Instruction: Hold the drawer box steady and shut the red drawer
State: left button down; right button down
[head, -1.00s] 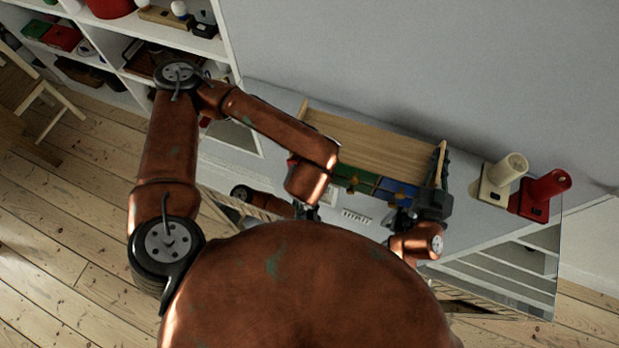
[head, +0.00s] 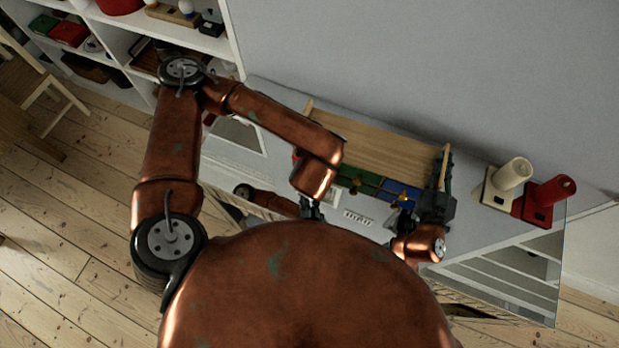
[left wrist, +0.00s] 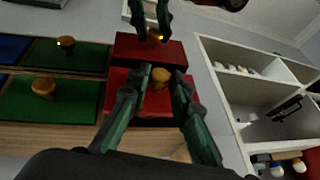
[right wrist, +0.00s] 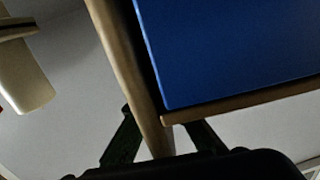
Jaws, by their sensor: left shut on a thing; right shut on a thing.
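The drawer box (head: 385,148) has a pale wooden top and green and blue drawer fronts with knobs in the head view. In the left wrist view the red drawer (left wrist: 118,82) shows beside green fronts. My left gripper (left wrist: 160,82) has its fingers on either side of the red drawer's yellowish knob (left wrist: 161,74) and is shut on it. How far the drawer stands out is hard to judge. My right gripper (right wrist: 165,138) is shut on the wooden side wall of the box; it also shows in the head view (head: 438,203). My left arm hides the red drawer there.
A cream object (head: 510,175) and a red object (head: 548,196) stand right of the box. A white shelf unit (head: 225,45) with assorted things is at upper left, near a wooden chair (head: 50,95). Mirror-like panels (head: 515,285) show below the grey surface. Floorboards are bare at lower left.

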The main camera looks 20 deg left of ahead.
pick_arm(q)
jog(key=shift+w+a, duration=0.1)
jog(key=shift+w, duration=1.9)
jog(key=c, duration=1.7)
grip_release()
jog(key=shift+c, duration=0.2)
jog(key=v, duration=1.2)
pick_arm(e)
jog(key=c, duration=2)
grip_release()
